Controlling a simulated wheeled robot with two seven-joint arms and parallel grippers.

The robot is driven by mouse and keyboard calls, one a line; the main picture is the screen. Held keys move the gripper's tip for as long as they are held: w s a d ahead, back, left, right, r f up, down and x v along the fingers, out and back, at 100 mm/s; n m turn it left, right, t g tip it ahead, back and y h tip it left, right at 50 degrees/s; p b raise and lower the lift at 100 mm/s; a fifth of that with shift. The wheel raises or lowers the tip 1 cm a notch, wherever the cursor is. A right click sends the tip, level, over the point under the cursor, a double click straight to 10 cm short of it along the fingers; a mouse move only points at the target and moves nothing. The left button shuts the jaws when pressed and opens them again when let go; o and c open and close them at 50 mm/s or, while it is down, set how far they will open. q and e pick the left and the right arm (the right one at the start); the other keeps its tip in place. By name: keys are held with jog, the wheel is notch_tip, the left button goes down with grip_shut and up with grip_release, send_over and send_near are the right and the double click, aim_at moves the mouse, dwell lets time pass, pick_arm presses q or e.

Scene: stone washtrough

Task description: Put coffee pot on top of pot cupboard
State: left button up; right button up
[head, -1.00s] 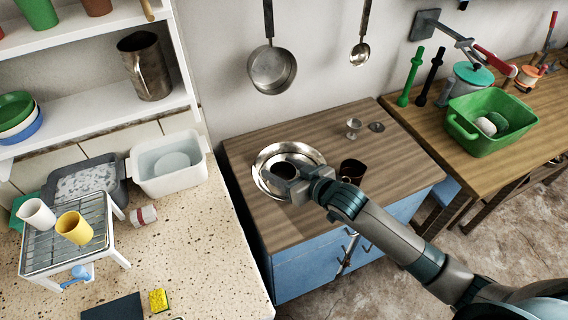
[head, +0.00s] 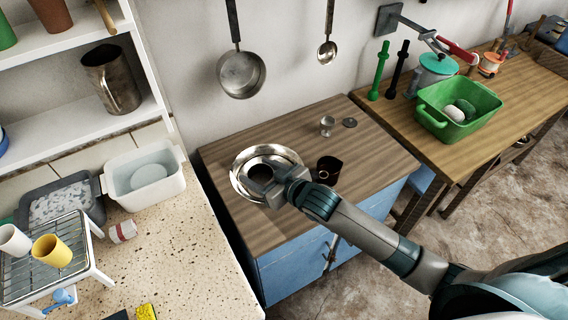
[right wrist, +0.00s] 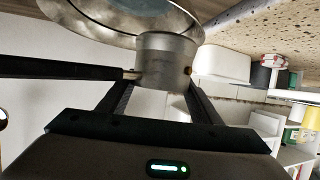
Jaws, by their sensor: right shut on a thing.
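The pot cupboard (head: 225,150) is blue with a brown wooden top. My right gripper (head: 272,187) is over its left front part, shut on a small grey metal vessel with a dark round opening, which I take for the coffee pot (head: 260,174). In the right wrist view its cylindrical side (right wrist: 165,58) sits between the fingers. A shiny round metal dish (head: 243,184) is on the cupboard under the pot. I cannot tell whether the pot touches the dish. My left gripper is not in view.
A speckled counter (head: 180,260) adjoins left, a workbench with a green basin (head: 447,122) right.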

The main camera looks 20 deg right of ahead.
jog(key=w+d+m+h+b, duration=0.3)
jog(key=w+d+h, duration=0.1)
jog(key=d, duration=0.8)
jog(key=w+d+r+m+t+h+b, duration=0.1)
jog(key=w+d+m+h+b, duration=0.3)
jog(key=d, duration=0.9)
jog(key=w, duration=0.2)
jog(key=shift+w+r, duration=0.2)
jog(key=shift+w, duration=0.1)
notch_tip(320, 180, down, 6)
jog(key=shift+f+p, duration=0.15)
jog(key=shift+p, duration=0.2)
notch_tip(320, 180, down, 3)
jog(key=shift+r+p, duration=0.1)
jog(key=shift+p, duration=0.2)
jog(key=shift+f, duration=0.45)
jog(key=shift+f, duration=0.15)
